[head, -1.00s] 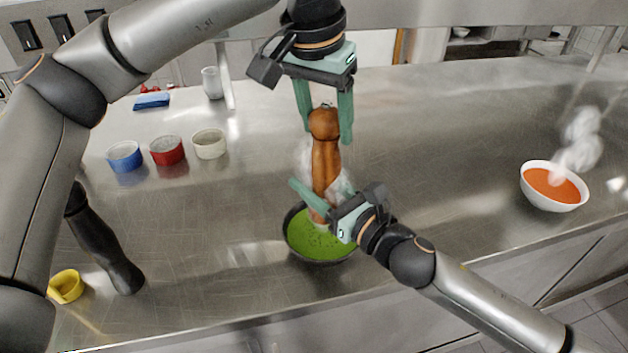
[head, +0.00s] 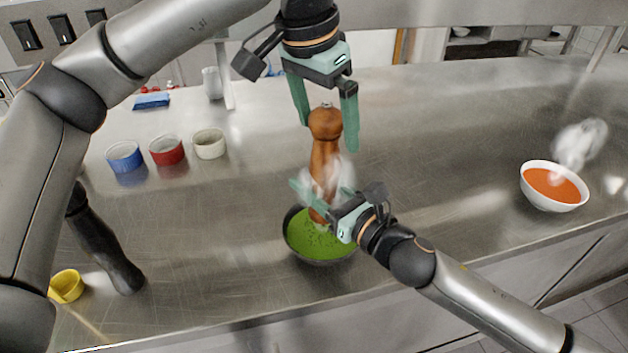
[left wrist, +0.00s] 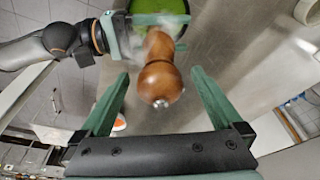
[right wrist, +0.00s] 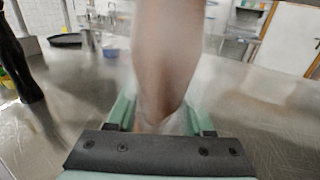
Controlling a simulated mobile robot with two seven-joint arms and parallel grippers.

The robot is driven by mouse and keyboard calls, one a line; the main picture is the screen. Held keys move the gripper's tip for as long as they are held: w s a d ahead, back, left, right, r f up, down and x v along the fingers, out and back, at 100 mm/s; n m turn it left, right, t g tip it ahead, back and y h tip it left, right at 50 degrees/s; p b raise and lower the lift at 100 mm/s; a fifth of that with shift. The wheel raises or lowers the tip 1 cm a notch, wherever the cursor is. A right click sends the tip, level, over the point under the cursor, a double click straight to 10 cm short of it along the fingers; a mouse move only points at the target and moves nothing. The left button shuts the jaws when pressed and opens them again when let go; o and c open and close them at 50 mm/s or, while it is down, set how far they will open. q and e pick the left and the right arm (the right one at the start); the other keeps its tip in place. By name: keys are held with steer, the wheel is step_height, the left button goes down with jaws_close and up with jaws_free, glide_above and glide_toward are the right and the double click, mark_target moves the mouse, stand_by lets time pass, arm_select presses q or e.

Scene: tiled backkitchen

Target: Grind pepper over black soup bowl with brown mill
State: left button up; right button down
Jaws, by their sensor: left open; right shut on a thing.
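The brown mill (head: 325,150) is upright above the black soup bowl (head: 292,247), which holds green soup with small dark specks. My right gripper (head: 320,200) is shut around the mill's lower body, which fills the right wrist view (right wrist: 168,55). My left gripper (head: 328,130) is open above, its fingers on either side of the mill's head and apart from it. The left wrist view shows the round wooden head (left wrist: 160,82) between the spread fingers. Steam and my right gripper hide part of the mill's lower end and the bowl.
A white bowl (head: 533,197) of orange soup steams at the right. Blue (head: 124,157), red (head: 167,151) and cream (head: 209,144) cups stand at the back left. A tall black object (head: 108,250) and a yellow cup (head: 66,286) are at the front left. The counter's right middle is clear.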

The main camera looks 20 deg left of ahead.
arm_select(q)
steer(key=shift+r, duration=0.1)
steer(key=shift+r, duration=3.45)
steer(key=n+y, duration=0.1)
steer(key=n, duration=0.7)
steer(key=shift+y, duration=0.4)
